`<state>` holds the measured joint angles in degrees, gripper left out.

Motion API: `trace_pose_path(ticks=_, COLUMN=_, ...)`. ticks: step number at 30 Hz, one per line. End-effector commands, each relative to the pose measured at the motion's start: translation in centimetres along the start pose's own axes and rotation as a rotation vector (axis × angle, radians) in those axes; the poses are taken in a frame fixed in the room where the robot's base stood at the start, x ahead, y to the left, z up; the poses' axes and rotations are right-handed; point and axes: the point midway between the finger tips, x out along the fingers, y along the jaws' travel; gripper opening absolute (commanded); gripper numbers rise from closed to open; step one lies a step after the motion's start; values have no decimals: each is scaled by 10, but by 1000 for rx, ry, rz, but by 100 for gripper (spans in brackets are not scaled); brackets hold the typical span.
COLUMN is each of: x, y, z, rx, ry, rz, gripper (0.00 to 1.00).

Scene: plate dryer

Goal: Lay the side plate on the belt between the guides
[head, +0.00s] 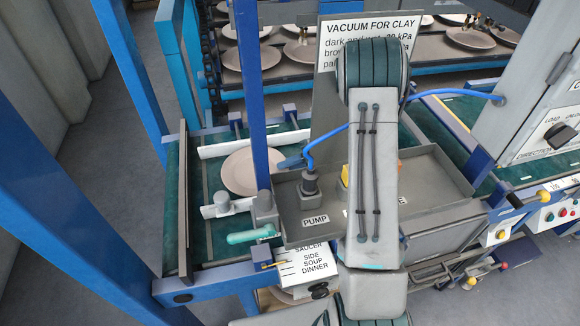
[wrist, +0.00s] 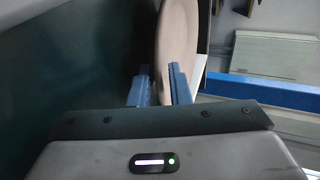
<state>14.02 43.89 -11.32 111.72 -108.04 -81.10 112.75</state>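In the wrist view a beige plate (wrist: 178,38) stands almost edge-on, its near rim between the two blue fingers of my gripper (wrist: 161,84). The far part of the plate extends beyond the fingertips. I cannot tell which plate is the side plate.
A grey tray with the pump (head: 312,195) stands right of the belt plate. A blue post (head: 251,80) rises in front of the belt. Racks of plates stand behind.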

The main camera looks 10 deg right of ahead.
Motion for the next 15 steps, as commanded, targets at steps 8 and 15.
trace_pose_path(ticks=8, x=-54, y=1, z=-1, rx=0, ry=7, rz=3, gripper=17)
trace_pose_path(ticks=15, x=-100, y=1, z=-1, rx=1, ry=4, rz=2, gripper=17)
